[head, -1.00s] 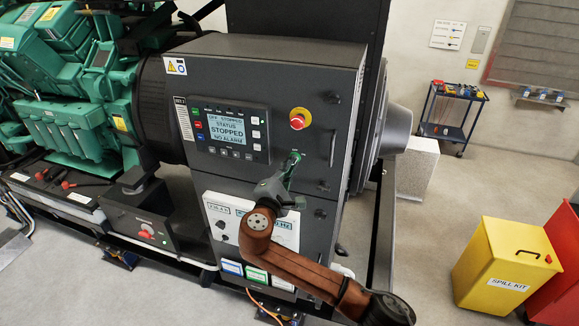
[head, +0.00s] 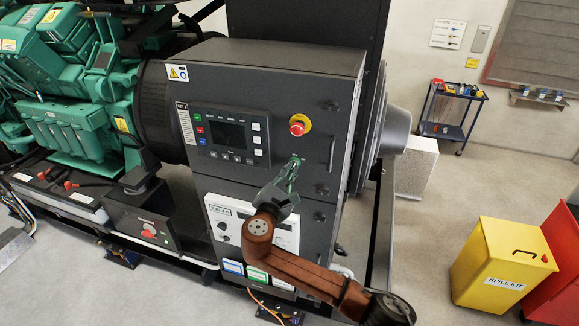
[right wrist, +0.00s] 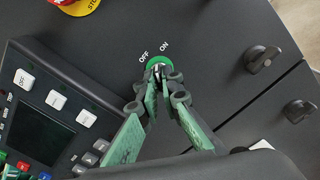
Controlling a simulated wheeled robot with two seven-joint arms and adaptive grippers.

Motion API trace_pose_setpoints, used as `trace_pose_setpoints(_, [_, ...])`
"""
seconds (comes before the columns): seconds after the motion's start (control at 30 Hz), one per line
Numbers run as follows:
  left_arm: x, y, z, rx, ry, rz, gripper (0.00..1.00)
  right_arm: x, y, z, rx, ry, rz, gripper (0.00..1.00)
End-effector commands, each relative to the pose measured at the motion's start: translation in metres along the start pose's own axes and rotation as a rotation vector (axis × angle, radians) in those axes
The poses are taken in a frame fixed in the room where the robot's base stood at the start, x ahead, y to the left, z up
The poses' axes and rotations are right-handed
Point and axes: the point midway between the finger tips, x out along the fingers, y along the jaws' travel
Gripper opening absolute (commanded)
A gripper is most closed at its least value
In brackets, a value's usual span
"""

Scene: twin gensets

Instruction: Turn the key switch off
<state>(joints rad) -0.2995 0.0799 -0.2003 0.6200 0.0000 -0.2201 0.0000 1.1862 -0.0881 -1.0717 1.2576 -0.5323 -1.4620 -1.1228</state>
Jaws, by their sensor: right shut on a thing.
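The key switch (right wrist: 160,61) has a green round face on the dark control cabinet (head: 275,75). The white words OFF and ON are printed beside it in the right wrist view. My right gripper (right wrist: 158,74) is shut on the key at the switch, and its fingertips hide most of the key, so its exact angle is hard to read. In the head view my right gripper (head: 292,165) reaches up to the cabinet front, below the emergency stop, and covers the switch. The controller screen (head: 227,133) is dark. My left gripper is not in view.
A red emergency stop button (head: 298,125) on a yellow base sits just above the switch. Dark latches (right wrist: 263,59) stick out beside it. A yellow spill kit bin (head: 497,263) stands on the floor at right, with open floor between it and the cabinet.

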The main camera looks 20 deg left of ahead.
Motion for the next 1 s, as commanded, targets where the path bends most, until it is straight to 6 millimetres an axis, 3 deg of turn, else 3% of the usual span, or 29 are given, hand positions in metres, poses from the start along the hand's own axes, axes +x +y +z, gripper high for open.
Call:
trace_pose_setpoints(0.4, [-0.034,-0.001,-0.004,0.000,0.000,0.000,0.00,0.000,0.002,0.003,-0.369,0.000,0.000,0.00])
trace_pose_setpoints(0.7, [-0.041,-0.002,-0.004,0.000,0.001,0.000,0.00,0.000,0.001,0.001,-0.542,-0.001,0.001,0.00])
trace_pose_setpoints(1.0, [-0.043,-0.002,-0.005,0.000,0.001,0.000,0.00,0.000,0.000,0.001,-0.610,-0.001,0.001,0.00])
